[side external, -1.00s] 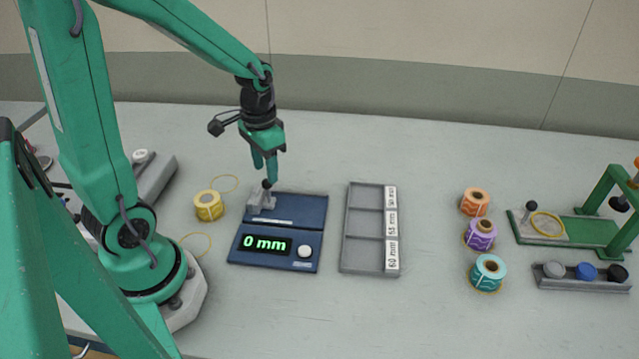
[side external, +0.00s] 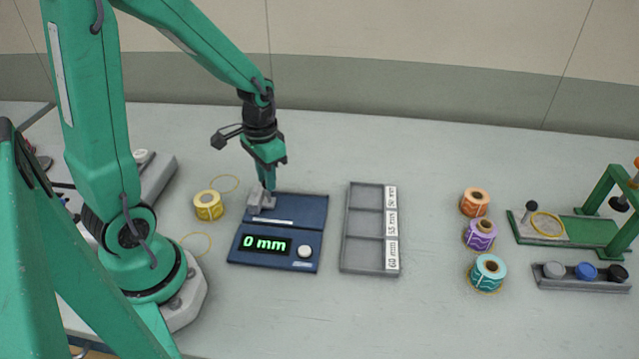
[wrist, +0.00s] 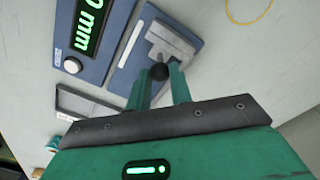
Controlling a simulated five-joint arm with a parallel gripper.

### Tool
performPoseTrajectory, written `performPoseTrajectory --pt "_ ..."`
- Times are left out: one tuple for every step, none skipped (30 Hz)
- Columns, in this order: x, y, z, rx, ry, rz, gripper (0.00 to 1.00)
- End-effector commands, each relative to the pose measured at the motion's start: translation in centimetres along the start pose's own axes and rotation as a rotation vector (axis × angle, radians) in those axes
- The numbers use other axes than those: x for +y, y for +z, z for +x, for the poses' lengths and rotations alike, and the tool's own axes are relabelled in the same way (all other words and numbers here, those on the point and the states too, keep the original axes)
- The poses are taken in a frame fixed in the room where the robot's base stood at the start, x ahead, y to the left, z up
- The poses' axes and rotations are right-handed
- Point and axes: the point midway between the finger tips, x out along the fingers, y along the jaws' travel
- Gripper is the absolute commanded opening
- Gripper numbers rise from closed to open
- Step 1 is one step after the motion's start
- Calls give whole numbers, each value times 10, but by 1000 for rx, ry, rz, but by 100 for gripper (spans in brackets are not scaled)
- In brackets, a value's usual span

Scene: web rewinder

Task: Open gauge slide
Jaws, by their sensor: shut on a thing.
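The blue gauge (side external: 302,213) lies on the table in front of my arm, its display (side external: 264,245) reading 0 mm. Its grey slide (side external: 255,203) sits at the back left of the gauge. My gripper (side external: 267,186) points down at the slide and is shut on its dark round knob. In the wrist view the black knob (wrist: 159,72) is between my two green fingers, with the grey slide (wrist: 170,44) just beyond. In the side view my fingers hide the knob.
A grey three-compartment tray (side external: 364,262) with 50, 55 and 60 mm labels stands right of the gauge. A yellow roll (side external: 208,206) is to its left. Orange (side external: 475,203), purple (side external: 480,235) and teal (side external: 488,271) rolls stand farther right. A green stand (side external: 590,232) is at far right.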

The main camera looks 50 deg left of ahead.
Motion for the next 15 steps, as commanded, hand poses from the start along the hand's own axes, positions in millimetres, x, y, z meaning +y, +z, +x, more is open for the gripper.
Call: performPoseTrajectory --pt "0 0 0 0 0 0 0" --pt "0 0 0 0 0 0 0" --pt "1 -1 0 0 0 1 0" --pt "1 -1 0 0 0 1 0" --pt "2 -2 0 0 0 1 0" --pt "4 -4 0 -1 0 1 0" --pt "6 -6 0 -1 0 2 0" --pt "8 -8 0 -1 0 3 0" --pt "11 -12 0 0 0 4 0" --pt "14 -15 0 1 0 4 0" --pt "17 -18 0 1 0 5 0" --pt "21 -23 0 0 0 5 0" --pt "25 -26 0 1 0 5 0" --pt "28 -30 0 2 0 6 0" --pt "33 -35 0 2 0 5 0"
